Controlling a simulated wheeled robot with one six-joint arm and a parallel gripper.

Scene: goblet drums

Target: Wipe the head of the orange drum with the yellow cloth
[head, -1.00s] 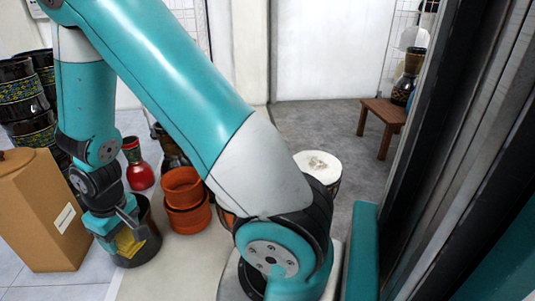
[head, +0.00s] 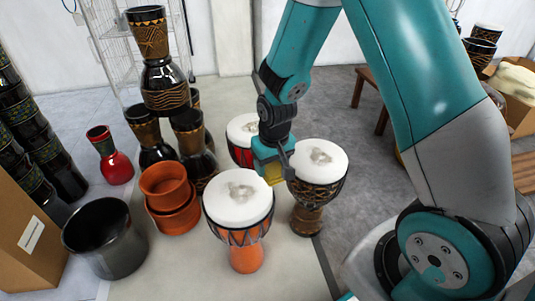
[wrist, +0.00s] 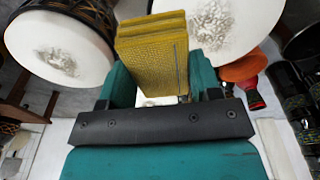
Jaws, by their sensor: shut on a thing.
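The orange drum (head: 245,257) stands on the pale floor strip, its white head (head: 228,208) facing up with a grey smudge near the middle. My gripper (head: 277,172) is shut on the folded yellow cloth (head: 275,180). It hangs between the orange drum's head and the dark patterned drum, by the orange drum's far right edge; I cannot tell its exact height. In the wrist view the cloth (wrist: 150,50) stands out between the fingers. The head at upper right there (wrist: 225,25) appears to be the orange drum's, partly covered by the cloth.
A dark patterned drum (head: 318,190) with a smudged white head stands close right, and a red drum (head: 240,155) behind. Terracotta pots (head: 172,220), a dark bucket (head: 105,240), a red vase (head: 112,160) and stacked black drums (head: 165,85) are at left.

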